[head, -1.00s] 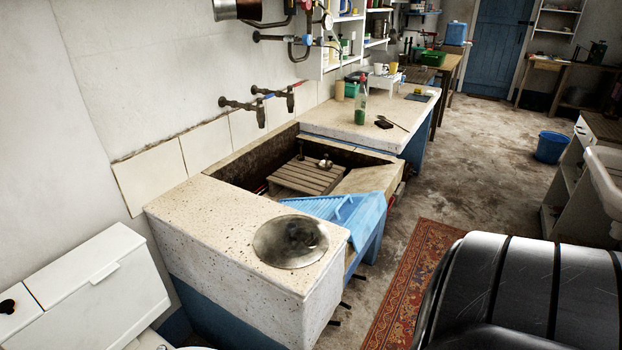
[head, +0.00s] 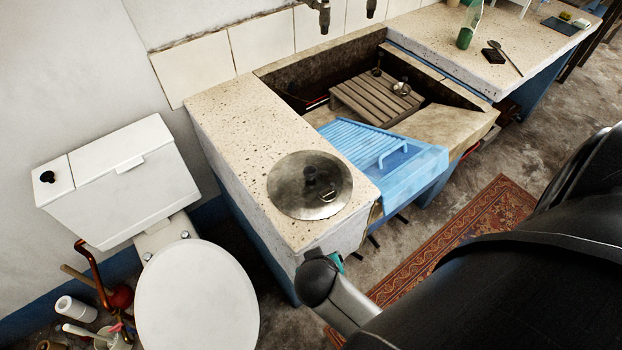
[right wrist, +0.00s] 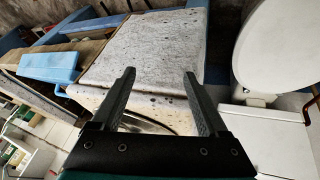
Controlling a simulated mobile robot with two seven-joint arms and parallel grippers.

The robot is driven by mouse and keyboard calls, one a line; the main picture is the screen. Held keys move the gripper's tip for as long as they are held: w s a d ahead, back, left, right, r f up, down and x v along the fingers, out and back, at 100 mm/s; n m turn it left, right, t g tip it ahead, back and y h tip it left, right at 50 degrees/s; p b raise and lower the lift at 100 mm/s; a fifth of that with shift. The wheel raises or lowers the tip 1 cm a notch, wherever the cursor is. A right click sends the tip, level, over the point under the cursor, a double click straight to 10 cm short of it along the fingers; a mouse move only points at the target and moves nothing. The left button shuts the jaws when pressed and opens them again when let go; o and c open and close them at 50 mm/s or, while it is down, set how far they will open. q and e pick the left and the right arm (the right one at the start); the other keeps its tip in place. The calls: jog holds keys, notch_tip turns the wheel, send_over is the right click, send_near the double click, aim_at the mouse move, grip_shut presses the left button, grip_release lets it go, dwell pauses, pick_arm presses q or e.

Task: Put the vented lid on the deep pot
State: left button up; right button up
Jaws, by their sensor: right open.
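The round steel lid (head: 290,196) lies on the speckled stone worktop, with a dark knob in its middle and a small wire-like loop near its right side. Part of its shiny rim (right wrist: 147,121) seems to show between my fingers in the right wrist view. I cannot make out its vent holes. I cannot identify a deep pot in either view now. My right gripper (right wrist: 159,72) is open and empty, its fingers over the worktop's edge area. In the head view my right arm comes in from the right, its fingers not distinguishable. My left gripper is not in view.
The stone trough has a wooden slatted rack (head: 372,98) with small metal items on it. A blue draining tray (head: 415,165) spans its near edge. A white toilet (head: 195,300) stands at left. A green bottle (head: 468,28) stands on the far counter. A red rug (head: 490,220) covers the floor.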

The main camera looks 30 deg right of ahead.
notch_tip(320, 180, up, 9)
jog(key=w+d+m+t+h, duration=0.1)
jog(key=w+d+m+h, duration=0.1)
jog(key=m, duration=0.2)
jog(key=m+t+h, duration=0.3)
jog(key=t+h, duration=0.1)
send_near(310, 172)
jog(key=b+x, duration=0.1)
jog(key=x, duration=0.4)
jog(key=shift+w+d+b, duration=0.15)
jog(key=shift+d+b, duration=0.15)
jog(key=shift+d, duration=0.05)
jog(key=b+x, duration=0.1)
jog(key=x, duration=0.4)
jog(key=shift+w+a+f+b, duration=0.1)
jog(key=shift+f+b, duration=0.15)
jog(key=shift+b, duration=0.15)
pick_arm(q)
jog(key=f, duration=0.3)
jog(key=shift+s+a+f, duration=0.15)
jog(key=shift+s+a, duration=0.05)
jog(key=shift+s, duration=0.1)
pick_arm(e)
grip_shut()
jog(key=shift+r, duration=0.1)
